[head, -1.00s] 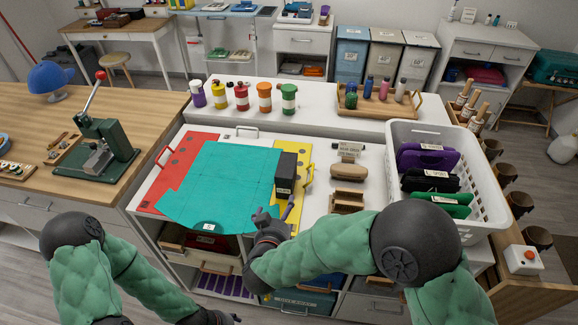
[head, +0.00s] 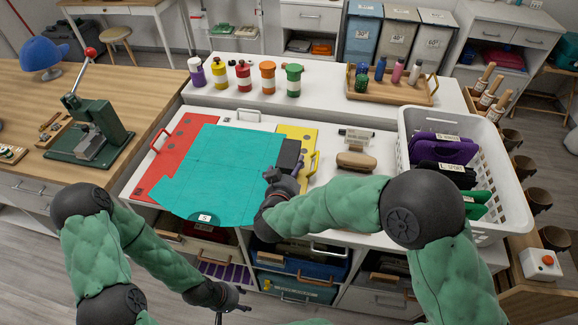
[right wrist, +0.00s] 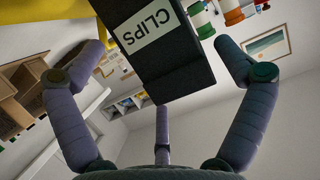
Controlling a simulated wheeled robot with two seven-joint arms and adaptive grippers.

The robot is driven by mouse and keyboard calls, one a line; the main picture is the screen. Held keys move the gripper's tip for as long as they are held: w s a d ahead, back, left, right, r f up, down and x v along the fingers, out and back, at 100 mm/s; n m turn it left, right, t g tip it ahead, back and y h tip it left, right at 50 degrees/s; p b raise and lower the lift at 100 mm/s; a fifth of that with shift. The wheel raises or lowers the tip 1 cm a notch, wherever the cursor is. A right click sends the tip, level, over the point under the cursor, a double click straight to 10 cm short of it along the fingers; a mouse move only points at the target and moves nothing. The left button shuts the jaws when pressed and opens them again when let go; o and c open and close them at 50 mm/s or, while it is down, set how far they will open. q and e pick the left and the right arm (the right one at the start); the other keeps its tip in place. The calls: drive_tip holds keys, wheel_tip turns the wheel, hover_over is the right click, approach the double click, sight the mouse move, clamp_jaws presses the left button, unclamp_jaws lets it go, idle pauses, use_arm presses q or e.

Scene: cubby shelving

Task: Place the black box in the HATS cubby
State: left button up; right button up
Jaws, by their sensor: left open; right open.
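The black box (head: 288,155) stands on the right part of the teal sheet, by the yellow board. In the right wrist view the black box (right wrist: 180,75) carries a white label reading CLIPS and sits between the spread fingers. My right gripper (head: 284,178) is open just in front of the box and partly hides it; no grip shows. My left gripper (head: 236,299) is open and empty, low in front of the cubbies. The cubbies (head: 300,262) under the counter hold folded items and bins; I cannot make out a HATS label.
A white basket (head: 410,160) with dark, purple and green pouches stands right of the box. A brown brush (head: 356,160) lies between them. A green press (head: 95,130) is at left. Several coloured jars (head: 268,77) line the raised back ledge.

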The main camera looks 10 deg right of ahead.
drive_tip(key=b+x, duration=0.2)
drive_tip(key=x, duration=0.1)
drive_tip(key=shift+w+f, duration=0.2)
drive_tip(key=shift+f, duration=0.2)
drive_tip(key=shift+w+d, duration=0.25)
drive_tip(key=shift+w, duration=0.25)
drive_tip(key=c, duration=1.3)
drive_tip(key=shift+c, duration=0.2)
drive_tip(key=shift+r, duration=0.15)
